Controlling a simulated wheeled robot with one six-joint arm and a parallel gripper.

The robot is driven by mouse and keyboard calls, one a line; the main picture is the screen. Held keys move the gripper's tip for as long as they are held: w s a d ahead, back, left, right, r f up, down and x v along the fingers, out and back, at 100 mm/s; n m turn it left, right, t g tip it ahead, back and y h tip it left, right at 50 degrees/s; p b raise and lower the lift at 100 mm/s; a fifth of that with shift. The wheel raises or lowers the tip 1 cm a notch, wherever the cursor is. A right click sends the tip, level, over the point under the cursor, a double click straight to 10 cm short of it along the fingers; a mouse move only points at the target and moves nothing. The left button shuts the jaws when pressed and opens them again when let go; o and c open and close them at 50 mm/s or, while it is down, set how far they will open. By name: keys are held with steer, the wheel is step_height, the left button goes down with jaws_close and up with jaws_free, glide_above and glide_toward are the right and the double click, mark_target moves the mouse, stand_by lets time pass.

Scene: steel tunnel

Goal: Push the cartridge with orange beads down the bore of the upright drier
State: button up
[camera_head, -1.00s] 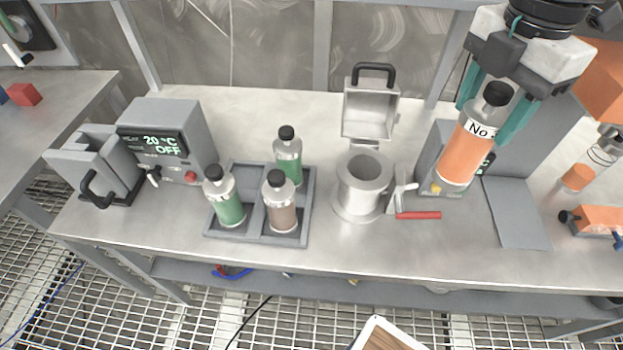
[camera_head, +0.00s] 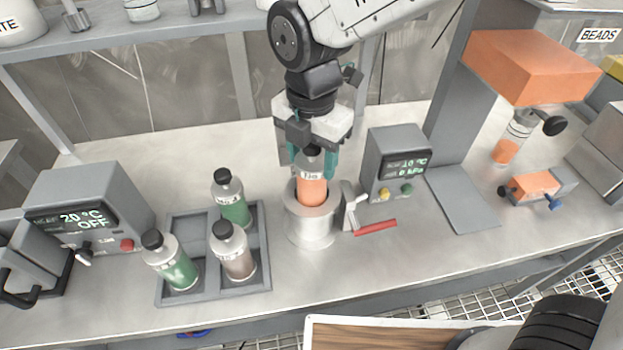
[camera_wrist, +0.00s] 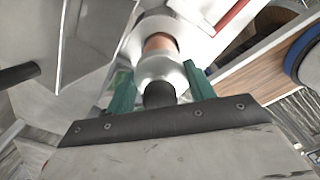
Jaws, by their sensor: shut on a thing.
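The cartridge with orange beads (camera_head: 312,190) stands about upright at the mouth of the drier (camera_head: 311,228), its lower end inside the bore. Its orange upper part and neck still show above the rim. My gripper (camera_head: 313,165) has its green fingers shut on the cartridge's upper end, directly above the drier. In the wrist view the cartridge (camera_wrist: 158,60) runs away between the fingers, dark cap nearest; how deep it sits is hard to tell there.
A grey rack (camera_head: 205,292) with two green cartridges and one brown one stands left of the drier. A valve with a red handle (camera_head: 375,227) is at the drier's right, beside a control box (camera_head: 392,170). An orange hopper (camera_head: 530,68) stands farther right.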

mark_target(312, 181)
steer(key=shift+f, duration=3)
steer(key=o, duration=1.6)
steer(key=shift+f, duration=0.1)
steer(key=shift+c, duration=0.2)
step_height(312, 181, up, 12)
steer(key=shift+r, duration=0.15)
